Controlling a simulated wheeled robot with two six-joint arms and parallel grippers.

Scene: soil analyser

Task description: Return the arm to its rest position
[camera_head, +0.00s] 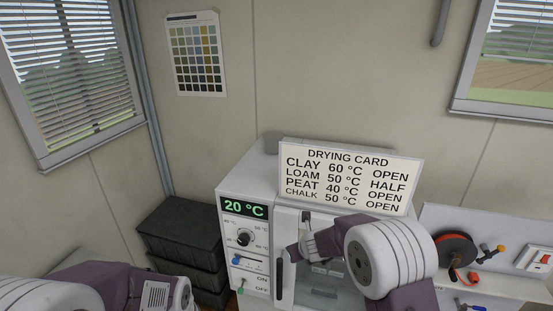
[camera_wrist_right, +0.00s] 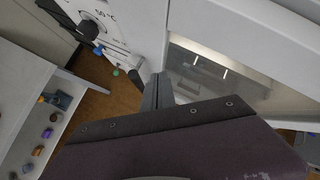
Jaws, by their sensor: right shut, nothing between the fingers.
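My right arm (camera_head: 390,255) reaches in from the lower right across the front of the drying oven (camera_head: 250,180). My right gripper's fingers (camera_wrist_right: 158,92) are together and empty in the wrist view, close in front of the oven's door side. In the head view the wrist end of this arm is beside the dark door handle (camera_head: 279,274); its fingertips are hard to make out there. My left arm (camera_head: 90,290) is low at the bottom left, and its gripper fingers are out of the picture.
The oven display reads 20 °C, above a knob (camera_head: 243,238) and switches. A drying card (camera_head: 350,177) stands on top. Dark stacked crates (camera_head: 182,232) are left of the oven. A white bench (camera_head: 470,225) with a reel (camera_head: 455,250) is right.

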